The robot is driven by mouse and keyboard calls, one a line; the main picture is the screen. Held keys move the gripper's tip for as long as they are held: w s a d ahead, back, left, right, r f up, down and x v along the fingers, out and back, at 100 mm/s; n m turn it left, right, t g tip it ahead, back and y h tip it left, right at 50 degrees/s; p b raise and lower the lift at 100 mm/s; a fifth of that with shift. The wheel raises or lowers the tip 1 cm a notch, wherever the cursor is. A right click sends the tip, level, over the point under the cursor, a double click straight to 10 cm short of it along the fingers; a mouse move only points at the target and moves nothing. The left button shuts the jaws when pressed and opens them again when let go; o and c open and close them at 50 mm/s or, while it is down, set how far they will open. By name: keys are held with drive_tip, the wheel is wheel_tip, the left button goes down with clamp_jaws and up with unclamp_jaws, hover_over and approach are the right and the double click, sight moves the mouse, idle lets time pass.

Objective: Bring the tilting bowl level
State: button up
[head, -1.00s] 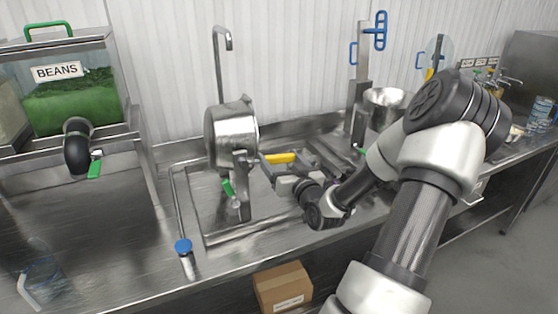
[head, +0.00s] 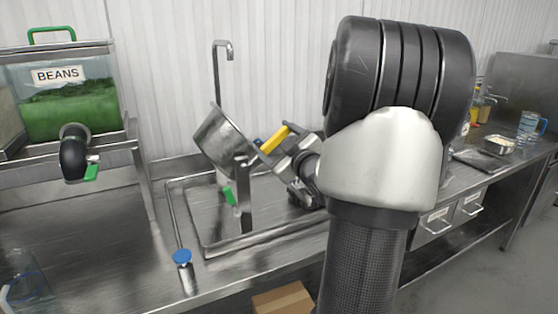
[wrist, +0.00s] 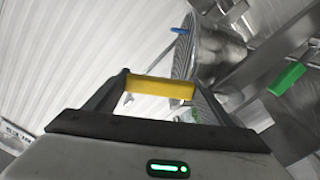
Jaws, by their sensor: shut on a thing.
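The tilting bowl (head: 220,138) is a steel bowl on a metal post (head: 244,205) over the sink, and it stands clearly tilted. Its yellow handle (head: 275,138) sticks out to the right and slants upward to the right. My gripper (head: 268,150) is shut on this handle. In the wrist view, the yellow handle (wrist: 160,87) lies across between the two fingers of my gripper (wrist: 160,98). Part of the steel bowl (wrist: 184,60) shows behind it. A green lever (head: 230,195) is on the post below the bowl. My arm hides the area to the right.
A beans dispenser (head: 68,105) with a black spout and green tap stands at left. A blue-capped shaker (head: 184,270) stands on the counter near the front edge. A tall hooked pipe (head: 217,75) rises behind the bowl. A blue-handled jug (head: 530,125) is at far right.

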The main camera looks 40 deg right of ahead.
drive_tip(key=a+r+n+b, duration=0.1)
drive_tip(key=n+b, duration=0.1)
drive_tip(key=a+r+n+b, duration=0.1)
drive_tip(key=a+n+b, duration=0.1)
drive_tip(key=w+a+r+n+b, duration=0.1)
drive_tip(key=b, duration=0.2)
drive_tip(key=shift+a+n, duration=0.15)
drive_tip(key=shift+n, duration=0.25)
drive_tip(key=a+n+b, duration=0.1)
drive_tip(key=b, duration=0.1)
drive_tip(key=a+r+n+b, duration=0.1)
drive_tip(key=a+n+b, duration=0.1)
drive_tip(key=w+a+n+b, duration=0.1)
drive_tip(key=n+b, duration=0.1)
drive_tip(key=shift+a+r, duration=0.3)
drive_tip(key=o, duration=1.5)
drive_tip(key=shift+a, duration=0.1)
